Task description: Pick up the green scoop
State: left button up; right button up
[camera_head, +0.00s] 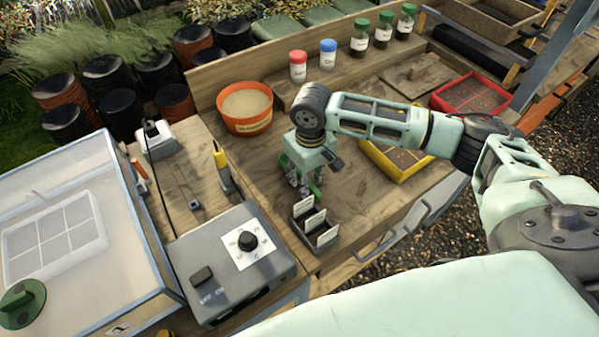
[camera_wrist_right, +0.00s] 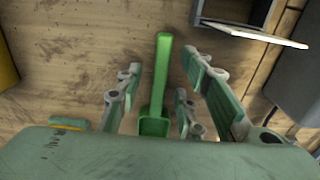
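The green scoop (camera_wrist_right: 161,88) lies on the wooden bench top, its handle pointing away from my right gripper (camera_wrist_right: 161,62) in the right wrist view. The scoop lies between the two fingers, with a gap on each side. The fingers are open and nothing is held. In the head view my right gripper (camera_head: 303,188) points down at the bench, and a bit of green (camera_head: 316,189) shows beside its fingers. The rest of the scoop is hidden there. My left gripper is not in view.
A label holder (camera_head: 316,222) stands close in front of my right gripper. An orange pot (camera_head: 245,122) is behind to the left, a yellow tray (camera_head: 372,158) to the right. A grey control box (camera_head: 205,300) stands front left. Jars line the back shelf.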

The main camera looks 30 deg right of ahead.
jog(key=shift+f, duration=0.1)
dwell(0.4)
jog(key=shift+c, duration=0.2)
grip_shut()
